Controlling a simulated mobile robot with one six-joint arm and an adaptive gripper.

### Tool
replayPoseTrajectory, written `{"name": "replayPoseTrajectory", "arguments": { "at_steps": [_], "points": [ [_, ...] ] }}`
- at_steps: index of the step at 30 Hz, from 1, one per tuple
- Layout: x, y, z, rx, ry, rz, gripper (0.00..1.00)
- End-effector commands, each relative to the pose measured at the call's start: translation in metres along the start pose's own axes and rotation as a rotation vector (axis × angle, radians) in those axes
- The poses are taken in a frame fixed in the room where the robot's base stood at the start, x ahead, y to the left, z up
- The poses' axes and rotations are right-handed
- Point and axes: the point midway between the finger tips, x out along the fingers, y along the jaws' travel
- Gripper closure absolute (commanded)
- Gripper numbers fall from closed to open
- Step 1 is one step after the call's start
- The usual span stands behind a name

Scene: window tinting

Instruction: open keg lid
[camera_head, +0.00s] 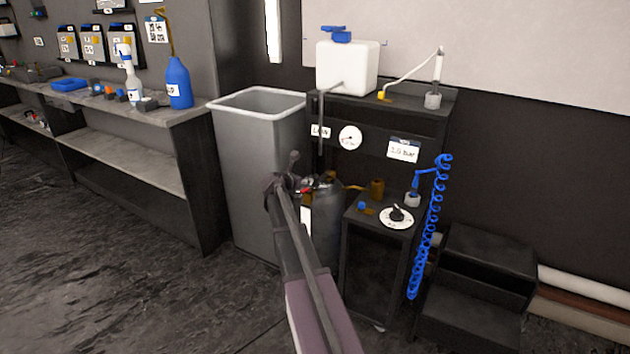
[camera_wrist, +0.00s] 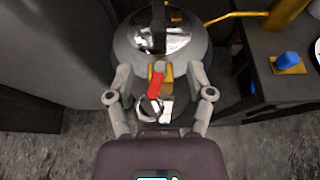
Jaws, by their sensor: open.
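The keg (camera_head: 326,225) is a dark grey metal cylinder standing on the floor between the grey bin and a small cabinet. Its rounded top (camera_wrist: 126,42) fills the upper middle of the wrist view. A shiny oval lid (camera_wrist: 165,38) lies on that top, with a red lever (camera_wrist: 156,85) and a brass-coloured piece (camera_wrist: 167,76) at its near side. My gripper (camera_wrist: 160,82) is open, with its two fingers apart on either side of the red lever. In the head view my gripper (camera_head: 286,182) is at the keg's upper left. I cannot tell whether the fingers touch anything.
The tall grey bin (camera_head: 250,165) stands close on the left. The small cabinet (camera_head: 375,265) with a dial (camera_head: 397,216) stands close on the right, beside a coiled blue hose (camera_head: 433,215). A white tank (camera_head: 347,68) sits above. Open floor (camera_head: 120,290) lies at the left front.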

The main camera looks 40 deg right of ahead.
Motion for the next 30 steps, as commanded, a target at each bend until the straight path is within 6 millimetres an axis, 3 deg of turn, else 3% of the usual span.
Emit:
{"name": "replayPoseTrajectory", "arguments": {
  "at_steps": [18,30],
  "points": [
    [0.094,0.000,-0.002,0.002,0.000,-0.002,0.31],
    [0.112,-0.001,0.000,0.001,0.000,-0.001,0.31]
  ]
}}
